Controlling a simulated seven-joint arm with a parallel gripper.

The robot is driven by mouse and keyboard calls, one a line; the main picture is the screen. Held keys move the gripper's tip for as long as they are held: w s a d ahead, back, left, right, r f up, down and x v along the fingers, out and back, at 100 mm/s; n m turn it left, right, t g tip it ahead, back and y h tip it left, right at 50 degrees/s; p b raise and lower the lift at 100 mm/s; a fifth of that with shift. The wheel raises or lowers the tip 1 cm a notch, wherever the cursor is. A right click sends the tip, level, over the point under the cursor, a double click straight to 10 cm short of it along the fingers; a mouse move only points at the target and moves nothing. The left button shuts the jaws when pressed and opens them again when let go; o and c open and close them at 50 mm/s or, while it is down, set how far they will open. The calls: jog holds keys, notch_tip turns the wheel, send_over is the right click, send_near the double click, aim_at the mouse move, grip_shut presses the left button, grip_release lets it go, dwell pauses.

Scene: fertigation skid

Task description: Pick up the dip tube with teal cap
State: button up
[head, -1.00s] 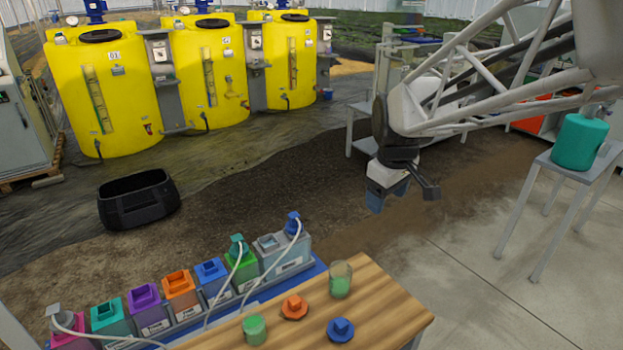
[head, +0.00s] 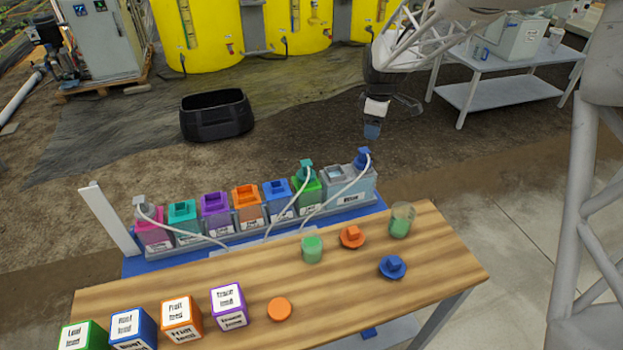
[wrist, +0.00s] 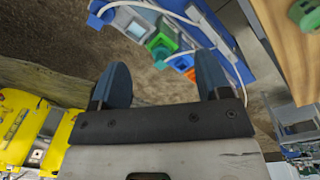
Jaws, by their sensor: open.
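The dip tube's teal cap (head: 306,166) sits on top of the green container (head: 306,192) in the row of coloured containers. A white tube (head: 296,210) runs from it down towards the table. My gripper (head: 391,117) hangs beyond the row, to the right of and behind the teal cap, apart from it. In the wrist view my gripper (wrist: 163,80) is open and empty, its two blue fingers spread. The green container (wrist: 158,44) shows there beyond the fingertips. The tube's lower end inside the container is hidden.
A blue cap with its own tube (head: 362,158) stands close right of the teal cap; a grey cap (head: 139,201) is far left. The wooden table (head: 370,305) holds green cups (head: 312,249), loose caps (head: 393,267) and labelled boxes (head: 229,306). A black tub (head: 216,115) stands behind.

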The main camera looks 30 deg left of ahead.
jog(key=w+a+f+n, duration=0.35)
jog(key=a+f, duration=0.55)
jog(key=a, duration=0.3)
jog(key=n, duration=0.4)
send_over(306, 163)
jog(key=shift+g, duration=0.4)
jog(key=f, duration=0.9)
jog(key=shift+w+f, duration=0.2)
jog(key=shift+f, duration=1.3)
jog(key=shift+s+f, duration=0.1)
jog(key=shift+f, duration=2.5)
jog(key=c, duration=1.3)
